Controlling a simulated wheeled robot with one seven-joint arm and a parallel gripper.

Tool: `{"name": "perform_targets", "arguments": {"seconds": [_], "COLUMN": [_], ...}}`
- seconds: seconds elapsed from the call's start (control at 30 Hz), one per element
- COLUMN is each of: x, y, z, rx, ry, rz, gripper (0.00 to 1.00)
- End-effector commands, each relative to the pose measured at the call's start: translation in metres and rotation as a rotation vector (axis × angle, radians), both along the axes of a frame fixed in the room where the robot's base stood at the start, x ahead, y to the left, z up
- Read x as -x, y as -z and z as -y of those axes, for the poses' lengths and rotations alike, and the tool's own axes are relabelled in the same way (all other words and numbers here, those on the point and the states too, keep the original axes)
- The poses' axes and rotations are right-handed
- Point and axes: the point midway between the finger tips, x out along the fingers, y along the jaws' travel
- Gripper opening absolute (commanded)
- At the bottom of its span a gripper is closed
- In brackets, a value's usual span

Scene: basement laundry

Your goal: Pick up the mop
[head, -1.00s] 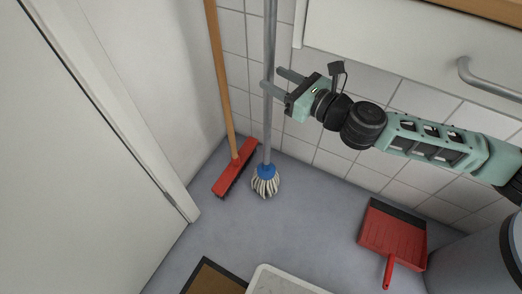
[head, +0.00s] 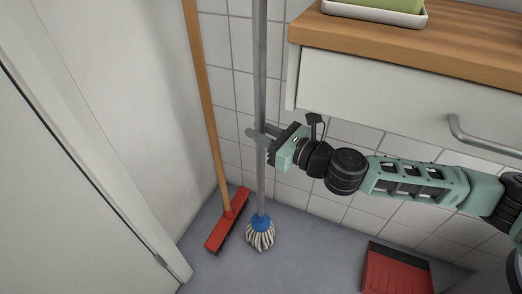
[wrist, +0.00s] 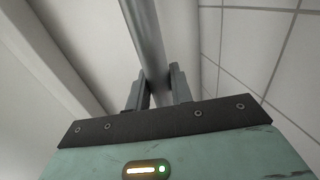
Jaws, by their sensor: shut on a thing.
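The mop (head: 260,190) has a grey metal handle, a blue collar and a white stringy head. It stands nearly upright in the corner, its head (head: 260,236) at the floor; I cannot tell whether it touches. My gripper (head: 262,134) is shut on the handle partway up, coming from the right. In the wrist view the handle (wrist: 146,38) runs up between the two fingers of my gripper (wrist: 158,88). The top of the handle is out of view.
A red broom (head: 228,220) with a wooden handle leans close to the left of the mop. A white drawer unit (head: 390,85) with a wooden top stands at the right. A red dustpan (head: 396,270) lies on the floor. A white door (head: 70,170) is at the left.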

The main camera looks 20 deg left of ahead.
Motion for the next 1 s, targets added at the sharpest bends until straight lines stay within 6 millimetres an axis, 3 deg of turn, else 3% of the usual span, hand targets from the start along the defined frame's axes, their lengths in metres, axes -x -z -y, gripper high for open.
{"name": "perform_targets", "arguments": {"seconds": [0.17, 0.7, 1.0], "x": [0.012, 0.096, 0.127], "y": [-0.017, -0.06, -0.075], "z": [0.001, 0.011, 0.015], "rx": [-0.004, -0.004, -0.004], "ry": [-0.003, -0.005, -0.004], "rz": [0.001, 0.0, 0.001], "gripper": [0.0, 0.0, 0.0]}}
